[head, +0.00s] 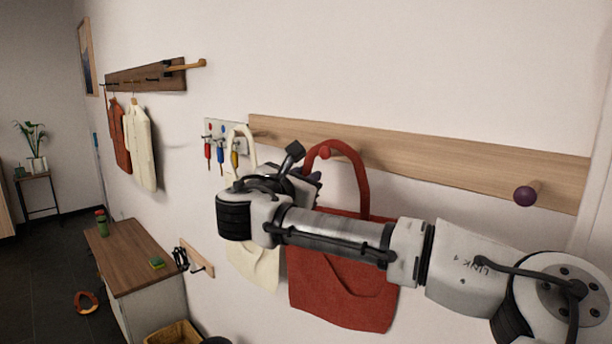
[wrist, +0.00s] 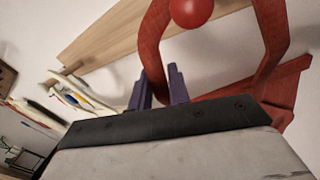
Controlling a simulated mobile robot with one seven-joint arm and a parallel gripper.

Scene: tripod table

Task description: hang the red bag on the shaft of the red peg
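The red bag (head: 340,285) hangs upright by the wall, its red handle (head: 362,185) forming a loop. The red peg's round head (head: 325,153) shows just under the top of the loop. In the wrist view, the red peg (wrist: 192,10) lies between the two sides of the handle (wrist: 270,40); the loop's top is out of frame. I cannot tell whether the handle rests on the shaft, which is hidden behind the head. My gripper (head: 303,167) is at the handle's left side. Its purple fingers (wrist: 159,90) lie on either side of the strap, closed on it.
A wooden rail (head: 450,173) carries the pegs, with a purple peg (head: 526,196) at right. A cream bag (head: 255,265) hangs close on the left, partly behind my arm. Small tools (head: 220,152) hang beyond it. A cabinet (head: 135,255) stands at lower left.

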